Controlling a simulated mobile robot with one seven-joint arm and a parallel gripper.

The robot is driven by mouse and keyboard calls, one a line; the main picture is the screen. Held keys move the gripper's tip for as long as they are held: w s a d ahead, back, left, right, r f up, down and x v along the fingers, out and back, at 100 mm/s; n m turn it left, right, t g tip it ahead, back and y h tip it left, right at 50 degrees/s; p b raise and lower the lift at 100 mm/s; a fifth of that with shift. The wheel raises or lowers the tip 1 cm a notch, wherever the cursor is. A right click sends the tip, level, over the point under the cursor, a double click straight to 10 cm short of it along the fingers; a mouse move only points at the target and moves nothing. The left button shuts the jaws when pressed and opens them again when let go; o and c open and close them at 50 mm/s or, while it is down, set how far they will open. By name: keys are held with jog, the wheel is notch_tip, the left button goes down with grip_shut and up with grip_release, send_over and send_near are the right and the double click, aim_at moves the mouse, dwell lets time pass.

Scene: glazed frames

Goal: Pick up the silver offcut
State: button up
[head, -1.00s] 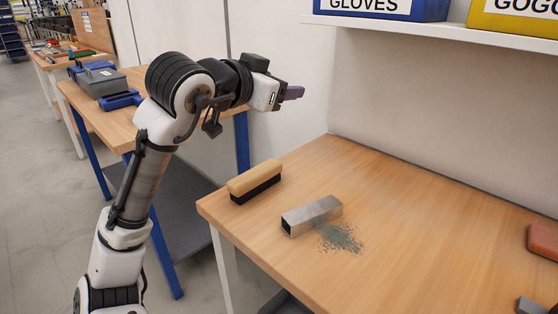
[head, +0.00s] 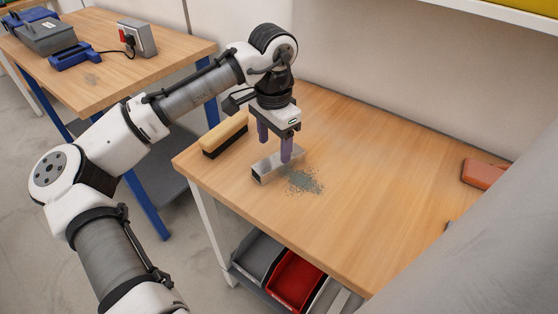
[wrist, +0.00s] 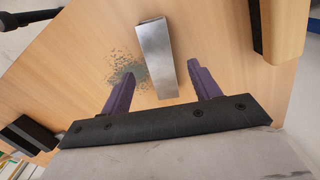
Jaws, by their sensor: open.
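The silver offcut (head: 268,166) is a short, square metal tube lying on the wooden workbench, beside a patch of grey filings. It also shows in the wrist view (wrist: 157,58), where it extends away from between the fingers. My gripper (head: 274,150) points down over the offcut, with its two purple fingers apart. In the wrist view the gripper (wrist: 161,86) has one finger on each side of the offcut's near end, with gaps between. One finger hides part of the offcut in the head view. I cannot tell how far the fingertips are above the bench.
A wooden-backed brush (head: 226,134) lies close to the left of the offcut. Filings (head: 305,181) lie to its right. A reddish block (head: 483,173) is at the bench's far right. Bins (head: 296,278) sit below the bench. The bench middle is clear.

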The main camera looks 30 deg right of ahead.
aim_at(277, 160)
jog(key=shift+d+f+p, duration=0.15)
jog(key=shift+f+p, duration=0.2)
jog(key=shift+f, duration=1.15)
jog(key=shift+d+f+p, duration=0.1)
jog(key=shift+f+p, duration=0.2)
jog(key=shift+f, duration=1.15)
jog(key=c, duration=1.1)
